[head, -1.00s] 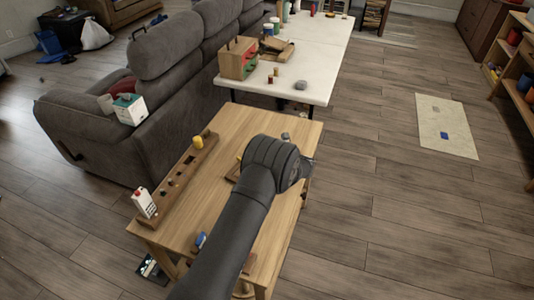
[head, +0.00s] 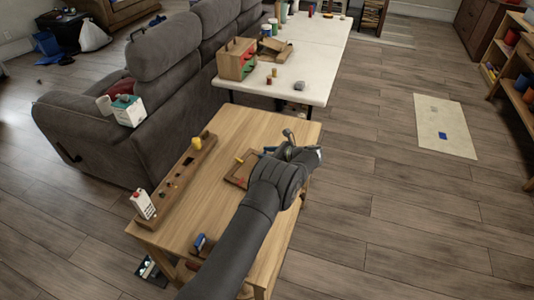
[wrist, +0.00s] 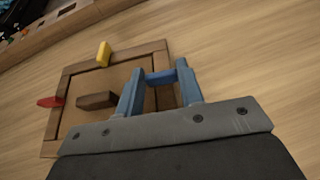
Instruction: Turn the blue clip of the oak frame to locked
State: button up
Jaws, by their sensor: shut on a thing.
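The oak frame (wrist: 115,55) lies flat on the wooden table, with a brown panel and a dark wooden block (wrist: 97,100) in its middle. It also shows in the head view (head: 232,181), partly behind my arm. In the wrist view the blue clip (wrist: 160,77) is at the frame's right edge, between the two fingers of my gripper (wrist: 160,84). My gripper is shut on it. The near side of the frame is hidden by the gripper.
A long wooden rack (head: 180,182) with a yellow peg and a white carton (head: 143,203) runs along the table's left side. A blue item (head: 199,243) sits near the front edge. A white table (head: 320,75) stands beyond. Bare wood lies right of the frame.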

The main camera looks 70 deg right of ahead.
jog(key=o, duration=0.7)
jog(key=v, duration=1.7)
jog(key=shift+s, duration=0.25)
jog(key=x, duration=1.7)
jog(key=shift+w, duration=0.25)
